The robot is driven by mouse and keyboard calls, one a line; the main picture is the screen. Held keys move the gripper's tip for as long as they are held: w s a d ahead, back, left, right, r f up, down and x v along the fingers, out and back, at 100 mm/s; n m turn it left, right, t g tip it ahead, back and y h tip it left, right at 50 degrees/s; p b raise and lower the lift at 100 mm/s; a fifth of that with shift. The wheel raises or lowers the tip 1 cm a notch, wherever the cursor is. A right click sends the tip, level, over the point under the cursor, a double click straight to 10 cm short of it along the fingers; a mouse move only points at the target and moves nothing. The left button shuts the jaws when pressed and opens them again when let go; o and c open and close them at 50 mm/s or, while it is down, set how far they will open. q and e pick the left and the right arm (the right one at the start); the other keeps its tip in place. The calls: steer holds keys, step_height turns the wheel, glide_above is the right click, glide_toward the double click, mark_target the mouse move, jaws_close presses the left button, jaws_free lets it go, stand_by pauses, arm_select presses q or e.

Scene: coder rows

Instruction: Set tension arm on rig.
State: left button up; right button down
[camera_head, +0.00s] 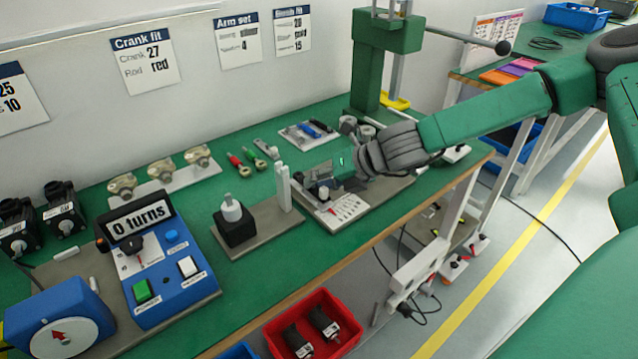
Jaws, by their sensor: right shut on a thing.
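The rig (347,208) is a grey base with a white marked plate, on the green bench in the middle of the view. My right gripper (328,184) reaches in from the right and is low over the rig's far side. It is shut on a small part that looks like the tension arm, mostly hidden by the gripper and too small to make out. I cannot tell which notch it stands at. A wall card headed "Arm set" (238,40) hangs behind the bench; its lower line reads 4. My left gripper is not in view.
A blue counter box (150,290) reading "0 turns" stands at the left. A black block with a white knob (235,222) and two white posts stand left of the rig. A green press (370,75) rises behind. A red bin (345,325) is below the bench's front edge.

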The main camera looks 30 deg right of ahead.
steer(key=shift+s+f, duration=0.5)
steer(key=shift+f, duration=0.4)
steer(key=c, duration=1.6)
jaws_free()
steer(key=shift+c, duration=0.2)
steer(key=o, duration=0.3)
steer(key=shift+w+f, duration=0.15)
steer(key=shift+w, duration=0.05)
steer(key=shift+w+a+f, duration=0.1)
steer(key=shift+w, duration=0.2)
steer(key=shift+s, duration=0.2)
steer(key=shift+w+r+v, duration=0.15)
steer(key=shift+v, duration=1)
steer(key=shift+w+r+v, duration=0.15)
steer(key=shift+w+v, duration=0.05)
steer(key=shift+v, duration=1)
steer(key=shift+w+r+v, duration=0.15)
steer(key=shift+v, duration=1)
steer(key=shift+s+d+r, duration=0.35)
